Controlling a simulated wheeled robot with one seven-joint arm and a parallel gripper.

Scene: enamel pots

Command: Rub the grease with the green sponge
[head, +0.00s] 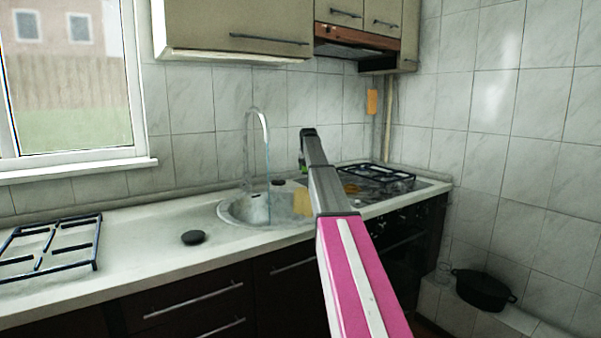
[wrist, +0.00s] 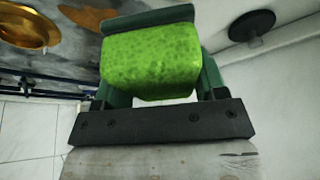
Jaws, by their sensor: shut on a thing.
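The green sponge (wrist: 150,62) is held between the dark green fingers of my gripper (wrist: 152,55) in the wrist view. In the head view my gripper (head: 304,166) is above the counter by the stove, mostly hidden behind my arm, with only a bit of green showing. A brownish-orange patch (wrist: 92,18), which looks like the grease, lies on the grey stove top beyond the sponge. In the head view a brown-orange spot (head: 351,188) shows on the stove top (head: 378,192). I cannot tell whether the sponge touches the surface.
A brass-coloured round part (wrist: 27,27) and a dark round cap (wrist: 251,25) are near the sponge. A black grate (head: 385,176) stands at the stove's back; another grate (head: 50,246) lies on the left counter. The sink (head: 243,209) and tap (head: 262,122) are left of my arm.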

